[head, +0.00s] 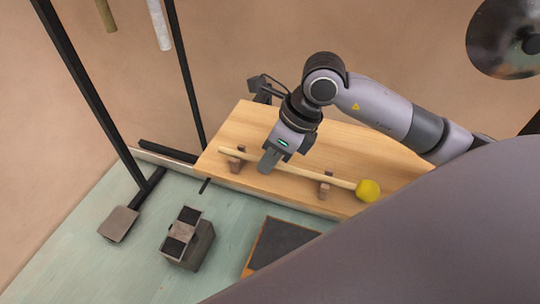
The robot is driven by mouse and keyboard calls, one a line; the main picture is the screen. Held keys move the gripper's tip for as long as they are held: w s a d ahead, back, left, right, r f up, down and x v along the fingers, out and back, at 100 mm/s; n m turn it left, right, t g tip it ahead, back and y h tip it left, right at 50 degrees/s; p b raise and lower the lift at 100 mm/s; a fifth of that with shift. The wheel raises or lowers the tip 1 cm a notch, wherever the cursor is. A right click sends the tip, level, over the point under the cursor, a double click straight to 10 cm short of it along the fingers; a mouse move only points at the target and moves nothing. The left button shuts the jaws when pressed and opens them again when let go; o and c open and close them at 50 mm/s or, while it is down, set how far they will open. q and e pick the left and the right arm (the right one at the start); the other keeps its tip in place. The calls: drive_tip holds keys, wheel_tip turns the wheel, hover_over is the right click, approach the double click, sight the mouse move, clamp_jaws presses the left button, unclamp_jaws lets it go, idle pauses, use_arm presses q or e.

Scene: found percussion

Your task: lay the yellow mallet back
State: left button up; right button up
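The yellow mallet has a round yellow head (368,190) and a long pale handle (300,173). It lies across two small brown rests, a left one (236,165) and a right one (325,186), on a light wooden board. Its head is at the right, beyond the right rest. My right gripper (268,165) points down at the handle between the rests, nearer the left one, and hides a short stretch of it. Whether its fingers are closed on the handle does not show. My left gripper is out of view.
The wooden board (250,125) stands on a pale green surface (140,270). A grey block with dark pads (188,240) and a dark-topped, orange-edged box (280,246) sit in front. A black stand frame (90,85) rises at left, with hanging tubes (159,24). A dark metal disc (500,45) is top right.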

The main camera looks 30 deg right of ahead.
drive_tip(key=o, duration=0.5)
drive_tip(key=shift+r, duration=0.1)
drive_tip(key=shift+v, duration=3.5)
